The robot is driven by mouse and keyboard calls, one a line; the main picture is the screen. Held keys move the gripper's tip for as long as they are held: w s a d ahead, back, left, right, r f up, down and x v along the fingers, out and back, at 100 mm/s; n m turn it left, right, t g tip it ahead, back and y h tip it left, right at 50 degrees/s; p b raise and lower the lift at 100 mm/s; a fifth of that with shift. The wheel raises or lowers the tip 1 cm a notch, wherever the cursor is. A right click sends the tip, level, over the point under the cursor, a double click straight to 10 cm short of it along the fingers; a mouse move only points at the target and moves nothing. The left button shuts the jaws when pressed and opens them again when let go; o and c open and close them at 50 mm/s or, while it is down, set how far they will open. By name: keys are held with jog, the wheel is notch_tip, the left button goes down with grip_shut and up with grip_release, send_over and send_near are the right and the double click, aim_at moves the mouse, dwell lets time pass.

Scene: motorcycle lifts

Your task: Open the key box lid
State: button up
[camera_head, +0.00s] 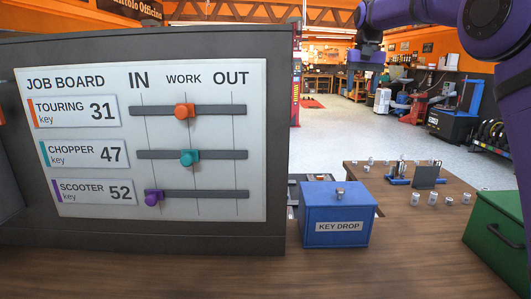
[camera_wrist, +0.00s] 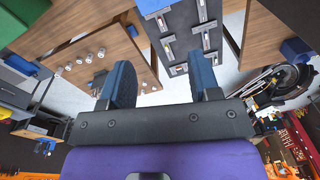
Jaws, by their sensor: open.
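The key box (camera_head: 335,222) is a blue box labelled KEY DROP, standing on the wooden counter right of the job board in the head view. Its lid (camera_head: 333,191) is down, with a small metal knob (camera_head: 340,192) on top. My gripper (camera_wrist: 162,84) is open and empty in the wrist view, its two dark blue fingers apart. In the head view my purple arm reaches in from the upper right, with its end high above and behind the key box, well apart from it. A blue shape at the top edge of the wrist view may be the key box; I cannot tell.
The job board (camera_head: 195,140) stands tall just left of the key box. A green box (camera_head: 500,235) with a dark handle stands at the right. Behind, a lower wooden table (camera_head: 400,205) holds several small metal cylinders and a stand. The counter between the key box and green box is clear.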

jog(key=s+d+r+n+t, duration=0.1)
jog(key=s, duration=1.1)
jog(key=s+d+r+t, duration=0.1)
jog(key=s+d+t, duration=0.1)
jog(key=s, duration=1)
jog(key=s+f+n+t, duration=0.1)
jog(key=s+f, duration=0.6)
jog(key=s, duration=0.4)
jog(key=s+f+t, duration=0.1)
jog(key=s+f, duration=0.6)
jog(key=s, duration=0.3)
jog(key=w+r+g, duration=0.1)
jog(key=w+r, duration=0.3)
jog(key=w, duration=0.6)
jog(key=n+g, duration=0.3)
jog(key=g, duration=0.1)
send_over(340, 188)
notch_tip(340, 188, down, 12)
jog(key=r, duration=0.1)
notch_tip(340, 188, down, 11)
jog(key=shift+s, duration=0.15)
